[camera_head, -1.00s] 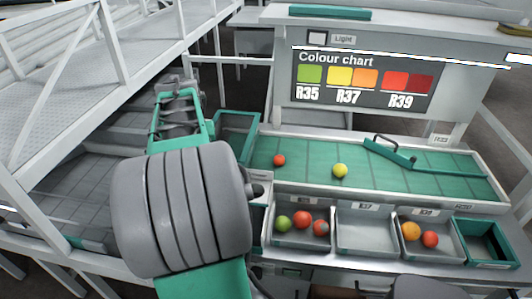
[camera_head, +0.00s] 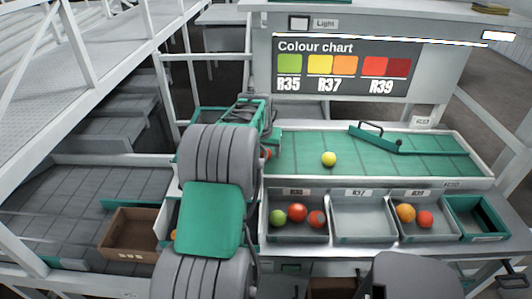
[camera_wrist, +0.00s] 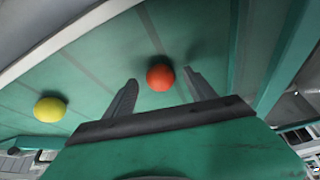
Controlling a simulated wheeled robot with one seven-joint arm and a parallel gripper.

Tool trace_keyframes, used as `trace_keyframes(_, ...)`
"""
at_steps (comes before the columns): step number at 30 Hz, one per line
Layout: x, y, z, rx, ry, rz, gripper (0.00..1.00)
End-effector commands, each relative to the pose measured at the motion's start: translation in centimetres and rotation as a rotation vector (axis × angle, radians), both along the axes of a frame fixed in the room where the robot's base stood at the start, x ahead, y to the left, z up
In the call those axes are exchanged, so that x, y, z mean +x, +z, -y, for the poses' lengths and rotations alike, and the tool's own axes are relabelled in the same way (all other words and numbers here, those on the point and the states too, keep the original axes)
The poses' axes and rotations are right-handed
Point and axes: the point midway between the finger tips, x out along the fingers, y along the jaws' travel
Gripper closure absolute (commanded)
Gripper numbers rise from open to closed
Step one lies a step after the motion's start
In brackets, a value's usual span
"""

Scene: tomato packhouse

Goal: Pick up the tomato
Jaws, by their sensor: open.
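A red tomato (camera_wrist: 160,77) lies on the green sorting surface (camera_wrist: 105,85) in the wrist view, between and just beyond the fingertips of my gripper (camera_wrist: 160,82). The fingers are apart with nothing held. In the head view this tomato (camera_head: 267,153) is mostly hidden behind my arm, at the left end of the green surface. A yellow tomato (camera_head: 328,159) lies farther right on the same surface, and it shows at the left in the wrist view (camera_wrist: 50,109).
In front stand grey bins: the left bin (camera_head: 297,234) holds green and red tomatoes, the middle bin (camera_head: 362,222) is empty, the right bin (camera_head: 426,230) holds an orange and a red one. A green bin (camera_head: 478,218) stands at far right. A green bar (camera_head: 376,137) crosses the surface.

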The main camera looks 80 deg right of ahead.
Motion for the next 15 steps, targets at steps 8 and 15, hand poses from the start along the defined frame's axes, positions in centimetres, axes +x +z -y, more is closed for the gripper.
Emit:
trace_keyframes(8,0.03,-0.89,0.39,-0.001,0.0,0.0,0.35)
trace_keyframes(15,0.05,-0.87,0.37,-0.001,0.0,0.0,0.53)
